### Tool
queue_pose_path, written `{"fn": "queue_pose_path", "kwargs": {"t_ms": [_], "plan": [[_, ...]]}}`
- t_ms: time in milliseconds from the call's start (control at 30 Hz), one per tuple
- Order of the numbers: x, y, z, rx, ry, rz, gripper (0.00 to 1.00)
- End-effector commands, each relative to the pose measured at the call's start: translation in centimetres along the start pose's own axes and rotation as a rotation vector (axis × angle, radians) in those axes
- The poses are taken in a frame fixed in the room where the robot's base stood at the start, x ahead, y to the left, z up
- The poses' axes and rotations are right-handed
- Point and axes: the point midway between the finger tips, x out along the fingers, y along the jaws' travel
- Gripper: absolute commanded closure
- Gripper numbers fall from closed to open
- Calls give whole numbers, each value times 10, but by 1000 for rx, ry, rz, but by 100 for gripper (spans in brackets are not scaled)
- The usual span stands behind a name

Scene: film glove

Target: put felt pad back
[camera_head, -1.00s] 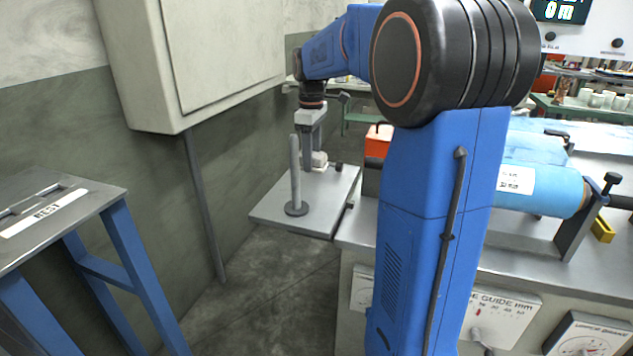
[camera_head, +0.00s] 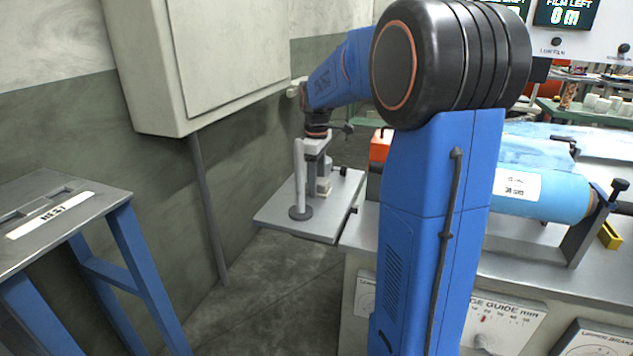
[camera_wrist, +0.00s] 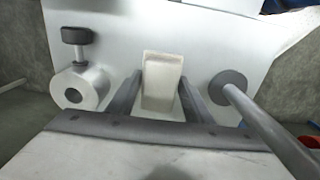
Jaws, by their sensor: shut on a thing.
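A cream block, which I take for the felt pad (camera_wrist: 162,72), sits between the two fingers of my gripper (camera_wrist: 160,98) in the wrist view. My gripper is shut on it. In the head view my gripper (camera_head: 312,182) points down low over a grey plate (camera_head: 277,212), just behind and right of an upright grey post (camera_head: 300,180). The fingers and the pad are partly hidden there, and I cannot tell whether the pad touches the plate.
The post with its round base (camera_wrist: 228,84) stands right of my gripper in the wrist view. A white ring (camera_wrist: 80,88) and a dark knob (camera_wrist: 77,36) are at left. A blue-legged table (camera_head: 75,215) and a wall cabinet (camera_head: 215,60) stand left; a blue roll (camera_head: 545,190) is right.

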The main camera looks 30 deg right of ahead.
Motion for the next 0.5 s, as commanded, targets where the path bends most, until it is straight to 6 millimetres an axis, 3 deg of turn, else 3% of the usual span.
{"fn": "queue_pose_path", "kwargs": {"t_ms": [33, 100, 500], "plan": [[1, 0, 0, 0, 0, 0, 49], [0, 0, 0, 0, 0, 0, 35], [-6, 0, 0, 0, 1, 1, 35]]}}
